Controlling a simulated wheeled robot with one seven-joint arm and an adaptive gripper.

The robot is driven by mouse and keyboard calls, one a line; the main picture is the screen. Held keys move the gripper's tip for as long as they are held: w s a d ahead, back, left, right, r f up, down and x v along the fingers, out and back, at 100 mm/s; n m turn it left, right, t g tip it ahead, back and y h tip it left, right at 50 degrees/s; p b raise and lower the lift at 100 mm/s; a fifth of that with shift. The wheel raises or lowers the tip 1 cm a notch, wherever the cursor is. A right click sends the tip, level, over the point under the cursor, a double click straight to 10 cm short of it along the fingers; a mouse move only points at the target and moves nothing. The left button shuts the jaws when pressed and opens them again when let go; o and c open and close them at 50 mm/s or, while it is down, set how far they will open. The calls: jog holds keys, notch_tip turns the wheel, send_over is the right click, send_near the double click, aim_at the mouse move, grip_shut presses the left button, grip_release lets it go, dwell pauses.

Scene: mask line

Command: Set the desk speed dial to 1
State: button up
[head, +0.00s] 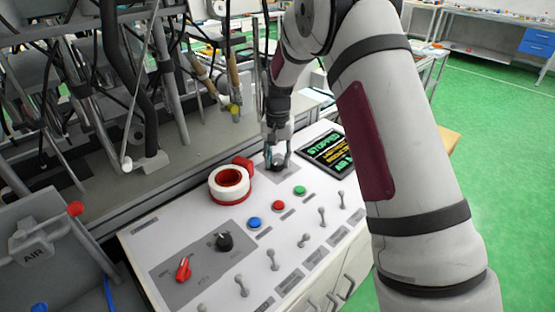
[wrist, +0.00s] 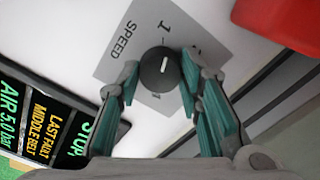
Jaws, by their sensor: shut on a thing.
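The speed dial is a round black knob (wrist: 158,72) with a white pointer line, set on a grey plate (wrist: 112,66) marked SPEED. In the wrist view the pointer line lies toward the top of the picture, roughly toward a mark that looks like a 1. Another small mark shows below the knob, too small to read surely. My gripper (wrist: 160,77) has its teal-padded fingers on either side of the knob, shut on it. In the head view my gripper (head: 277,160) reaches down onto the dial, which it mostly hides.
A display (head: 330,148) reading STOPPED sits right of the dial. Blue (head: 254,222), red and green buttons, several toggle switches, a black knob (head: 224,241) and a red handle (head: 183,269) are nearer.

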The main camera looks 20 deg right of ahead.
aim_at(277, 161)
jog(key=shift+w+n, duration=0.1)
jog(key=shift+n, duration=0.8)
jog(key=o, duration=1.2)
notch_tip(277, 161, up, 12)
jog(key=shift+r, duration=0.1)
